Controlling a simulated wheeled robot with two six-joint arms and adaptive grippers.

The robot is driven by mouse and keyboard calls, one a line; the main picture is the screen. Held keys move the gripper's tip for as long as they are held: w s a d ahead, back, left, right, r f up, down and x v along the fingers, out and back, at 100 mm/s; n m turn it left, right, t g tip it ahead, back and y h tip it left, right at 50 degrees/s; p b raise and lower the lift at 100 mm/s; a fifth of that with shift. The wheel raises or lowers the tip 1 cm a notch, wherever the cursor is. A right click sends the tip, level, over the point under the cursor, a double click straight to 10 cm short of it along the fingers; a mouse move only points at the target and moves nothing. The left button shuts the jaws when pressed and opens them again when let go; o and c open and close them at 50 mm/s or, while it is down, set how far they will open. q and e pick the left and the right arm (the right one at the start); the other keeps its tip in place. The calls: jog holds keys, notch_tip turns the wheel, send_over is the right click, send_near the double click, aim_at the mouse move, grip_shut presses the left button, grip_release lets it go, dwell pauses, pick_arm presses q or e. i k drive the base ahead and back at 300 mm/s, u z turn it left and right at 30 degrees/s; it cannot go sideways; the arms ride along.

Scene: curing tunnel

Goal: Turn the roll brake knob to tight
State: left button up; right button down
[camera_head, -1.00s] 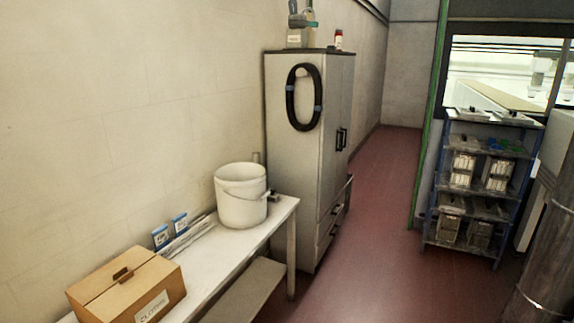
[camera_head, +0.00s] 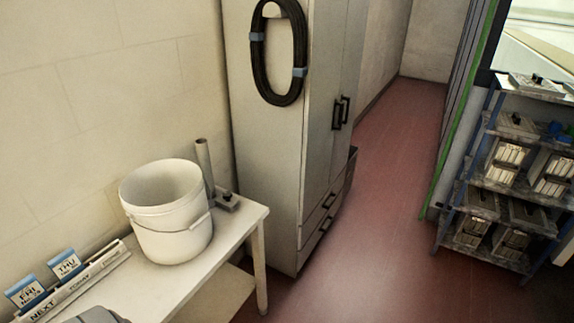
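No roll brake knob can be made out for sure. A grey upright post (camera_head: 204,163) stands behind the white bucket at the right end of the table. A small grey block (camera_head: 227,201) with a dark knob-like top sits at the post's foot. It is too small to tell whether this is the brake knob or how it is set. Neither of my grippers is in view.
A white bucket (camera_head: 168,220) stands on the white table (camera_head: 174,284). A day-card rail (camera_head: 72,283) lies left of it. A tall cabinet (camera_head: 275,150) with a coiled black hose (camera_head: 258,65) stands behind. A loaded shelf rack (camera_head: 447,222) is at right. The red floor between is clear.

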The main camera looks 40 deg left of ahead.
aim_at(227, 195)
jog(key=u, duration=0.05)
jog(key=i, duration=1.3)
jog(key=u, duration=0.35)
